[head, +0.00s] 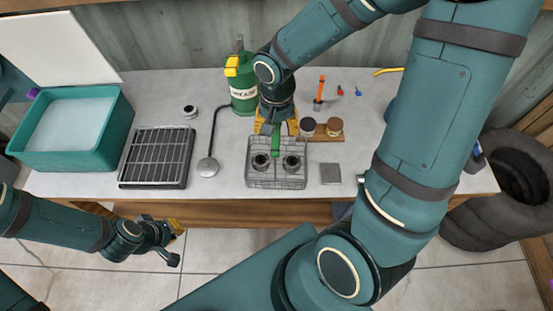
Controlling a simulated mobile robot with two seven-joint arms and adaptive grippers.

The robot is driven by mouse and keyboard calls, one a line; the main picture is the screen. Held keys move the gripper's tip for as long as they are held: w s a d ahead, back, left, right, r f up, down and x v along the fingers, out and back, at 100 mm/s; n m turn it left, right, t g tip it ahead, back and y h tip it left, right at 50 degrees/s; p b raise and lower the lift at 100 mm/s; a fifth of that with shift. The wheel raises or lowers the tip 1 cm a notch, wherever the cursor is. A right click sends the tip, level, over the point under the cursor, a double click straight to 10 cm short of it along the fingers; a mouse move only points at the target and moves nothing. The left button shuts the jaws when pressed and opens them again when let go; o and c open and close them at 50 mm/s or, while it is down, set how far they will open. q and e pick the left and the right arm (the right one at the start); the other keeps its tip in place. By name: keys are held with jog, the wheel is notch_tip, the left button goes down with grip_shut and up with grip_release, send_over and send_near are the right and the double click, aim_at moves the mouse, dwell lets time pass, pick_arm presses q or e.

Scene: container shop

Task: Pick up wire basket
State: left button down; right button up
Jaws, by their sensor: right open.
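The wire basket (277,181) is a grey mesh tray with two dark round parts inside. It sits on the light worktop near its front edge, at the middle of the head view. A green bar, seemingly its handle (276,143), rises at its back. My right gripper (277,128) points down just behind the basket, its yellow-tipped fingers open on either side of the handle's top; contact cannot be told. My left gripper (174,245) is low, in front of the table over the floor, open and empty, away from the basket.
A teal tub (74,157) of pale liquid and a black grille tray (155,184) stand left. A green can (243,93) and a wooden block with jars (329,137) stand behind the basket. A small grey plate (331,174) lies right of it. Tires (487,218) stand at the right.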

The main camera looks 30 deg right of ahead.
grip_shut()
jog(key=shift+s, duration=0.1)
dwell(0.4)
